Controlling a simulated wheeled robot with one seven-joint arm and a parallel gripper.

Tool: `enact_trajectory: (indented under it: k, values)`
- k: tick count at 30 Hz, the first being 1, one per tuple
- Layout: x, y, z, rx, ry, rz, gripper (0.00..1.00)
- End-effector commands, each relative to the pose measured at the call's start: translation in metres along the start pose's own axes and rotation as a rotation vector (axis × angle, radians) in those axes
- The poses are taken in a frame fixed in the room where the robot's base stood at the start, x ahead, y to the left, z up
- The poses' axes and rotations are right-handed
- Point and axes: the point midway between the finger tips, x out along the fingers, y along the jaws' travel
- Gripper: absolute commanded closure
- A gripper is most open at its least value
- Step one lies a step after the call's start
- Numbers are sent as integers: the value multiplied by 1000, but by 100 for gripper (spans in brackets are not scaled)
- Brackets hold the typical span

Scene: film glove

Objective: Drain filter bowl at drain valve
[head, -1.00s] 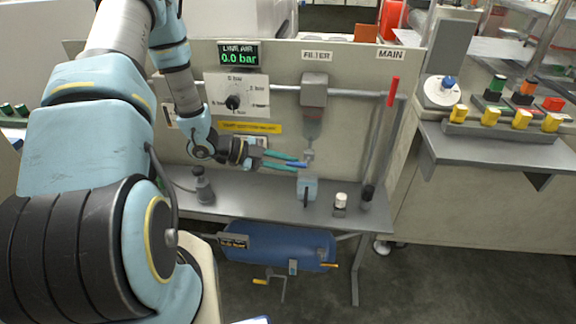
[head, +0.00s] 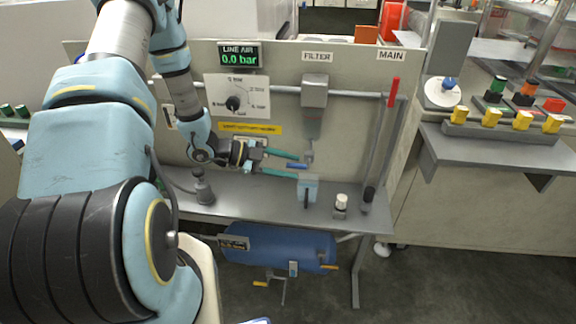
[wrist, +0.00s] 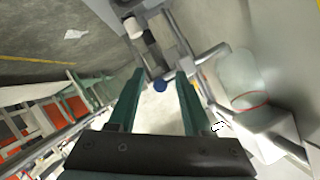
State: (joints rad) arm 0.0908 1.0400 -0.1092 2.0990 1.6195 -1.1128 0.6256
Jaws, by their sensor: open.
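The grey filter (head: 314,91) hangs on the panel under its sign, with its bowl (head: 312,124) tapering downward. The drain valve (head: 308,158) is at the bowl's lower end, with a blue lever (head: 297,166) pointing left. My gripper (head: 301,167) is open, one green finger above the lever and one below it. In the wrist view, the blue lever end (wrist: 160,86) shows between the open fingers of my gripper (wrist: 159,74), apart from both. The clear bowl with a red ring (wrist: 240,78) is to the right. Any liquid level is too small to tell.
A pale blue container (head: 308,188) stands on the grey bench (head: 255,204) just below the valve. A white-capped fitting (head: 341,203) stands to its right. The air display (head: 239,56) reads 0.0 bar. The red MAIN handle (head: 393,91) is upright at the right.

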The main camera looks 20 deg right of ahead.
Motion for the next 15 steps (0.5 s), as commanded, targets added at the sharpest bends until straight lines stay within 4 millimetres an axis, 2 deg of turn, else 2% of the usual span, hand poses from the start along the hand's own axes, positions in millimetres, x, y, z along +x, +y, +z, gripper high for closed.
enact_trajectory:
  k: [4,8,15]
  values:
    - [-2,0,0,0,-1,-1,50]
    - [-16,-1,2,2,-3,-2,50]
    - [-63,0,2,2,-4,-2,50]
